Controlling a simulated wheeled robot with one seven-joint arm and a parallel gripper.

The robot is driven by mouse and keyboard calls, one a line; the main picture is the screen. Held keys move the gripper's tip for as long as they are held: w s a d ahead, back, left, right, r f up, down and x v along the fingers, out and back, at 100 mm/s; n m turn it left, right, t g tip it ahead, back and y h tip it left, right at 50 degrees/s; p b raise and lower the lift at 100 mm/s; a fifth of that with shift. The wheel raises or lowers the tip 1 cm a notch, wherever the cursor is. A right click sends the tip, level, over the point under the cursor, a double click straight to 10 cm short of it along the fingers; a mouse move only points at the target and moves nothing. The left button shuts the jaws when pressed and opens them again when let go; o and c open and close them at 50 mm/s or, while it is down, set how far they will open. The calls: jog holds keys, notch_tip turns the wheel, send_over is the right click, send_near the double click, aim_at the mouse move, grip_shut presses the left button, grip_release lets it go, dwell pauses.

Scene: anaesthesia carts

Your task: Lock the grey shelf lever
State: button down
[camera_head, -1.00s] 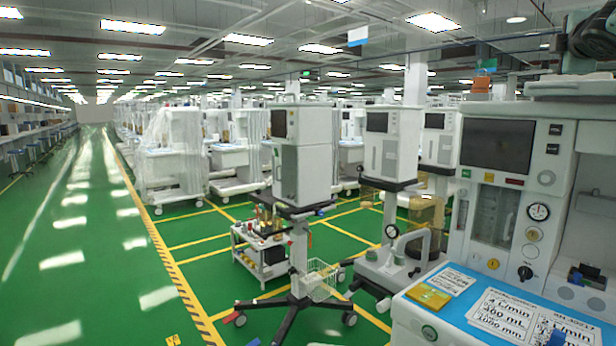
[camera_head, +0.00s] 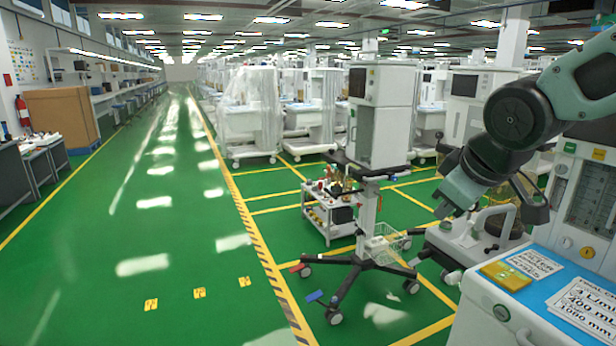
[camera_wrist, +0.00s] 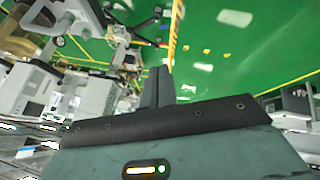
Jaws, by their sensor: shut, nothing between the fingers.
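I cannot make out the grey shelf lever for certain in either view. A wheeled stand (camera_head: 366,222) with a boxy white unit (camera_head: 380,120) on its dark shelf stands in the middle of the head view. My gripper shows in the wrist view (camera_wrist: 157,86), its two dark fingers together and empty. They point over the green floor, with carts to their left. In the head view my arm reaches in from the upper right, its end hanging in front of the machines, right of the stand and apart from it.
A small white trolley (camera_head: 329,212) with bottles stands behind the stand. An anaesthesia machine with a blue worktop (camera_head: 550,275) is close at the right. The stand's black legs spread over the floor. The green aisle (camera_head: 170,230) at left is open, with a cardboard box (camera_head: 62,112) beyond.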

jog(key=s+a+f+g, duration=0.2)
jog(key=s+a+f, duration=0.1)
jog(key=s, duration=0.5)
jog(key=s+a+f+g, duration=0.2)
jog(key=s+f, duration=0.3)
jog(key=s, duration=0.3)
jog(key=s+a+f+g, duration=0.2)
jog(key=s+a+f, duration=0.2)
jog(key=s, duration=0.4)
jog(key=shift+a+g, duration=0.15)
jog(key=shift+g, duration=0.25)
jog(key=shift+r, duration=0.1)
